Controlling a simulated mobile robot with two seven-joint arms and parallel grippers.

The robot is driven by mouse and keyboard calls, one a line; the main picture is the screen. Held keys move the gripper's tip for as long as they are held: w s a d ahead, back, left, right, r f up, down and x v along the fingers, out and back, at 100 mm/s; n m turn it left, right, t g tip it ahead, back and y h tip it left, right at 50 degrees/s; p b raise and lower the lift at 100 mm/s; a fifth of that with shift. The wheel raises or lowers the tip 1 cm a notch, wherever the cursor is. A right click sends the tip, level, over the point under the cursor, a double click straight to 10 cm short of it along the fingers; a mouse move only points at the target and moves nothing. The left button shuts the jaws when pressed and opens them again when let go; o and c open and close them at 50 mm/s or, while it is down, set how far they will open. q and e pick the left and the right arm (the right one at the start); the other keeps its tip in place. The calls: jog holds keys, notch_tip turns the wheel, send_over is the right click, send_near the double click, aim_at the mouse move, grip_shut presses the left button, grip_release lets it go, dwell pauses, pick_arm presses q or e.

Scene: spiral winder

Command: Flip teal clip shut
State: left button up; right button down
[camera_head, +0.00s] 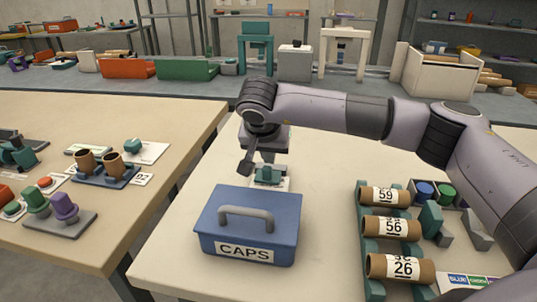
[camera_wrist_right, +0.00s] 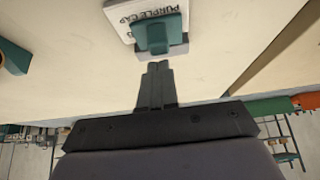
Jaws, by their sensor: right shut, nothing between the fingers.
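The teal clip (camera_head: 270,173) sits on the right-hand table just behind the blue CAPS box, and it also shows in the wrist view (camera_wrist_right: 152,36). There it lies over a white card (camera_wrist_right: 118,10) printed PURPLE CAP, with a grey base (camera_wrist_right: 178,49) under its near end. I cannot tell whether its lever is fully down. My right gripper (camera_head: 267,159) points down over the clip. In the wrist view its shut, empty fingers (camera_wrist_right: 157,68) end just short of the clip's near edge; contact is unclear. My left gripper is not in view.
The blue CAPS box (camera_head: 248,224) with a grey handle stands in front of the clip. Teal racks with numbered cardboard tubes (camera_head: 390,227) and coloured caps (camera_head: 446,194) are at the right. The table between them is clear. Another table (camera_head: 130,110) stands left across a gap.

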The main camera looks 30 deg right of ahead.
aim_at(268, 167)
notch_tip(268, 167, up, 4)
jog(key=p, duration=0.3)
jog(key=shift+s+a, duration=0.1)
jog(key=shift+a, duration=0.05)
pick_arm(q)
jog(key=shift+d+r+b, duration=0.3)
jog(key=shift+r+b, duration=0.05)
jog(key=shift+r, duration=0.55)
pick_arm(e)
jog(key=s+a+r, duration=0.4)
jog(key=s+r, duration=0.2)
jog(key=shift+s+a, duration=0.25)
jog(key=shift+a, duration=0.1)
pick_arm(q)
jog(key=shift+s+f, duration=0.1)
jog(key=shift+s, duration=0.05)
pick_arm(e)
jog(key=shift+f, duration=0.1)
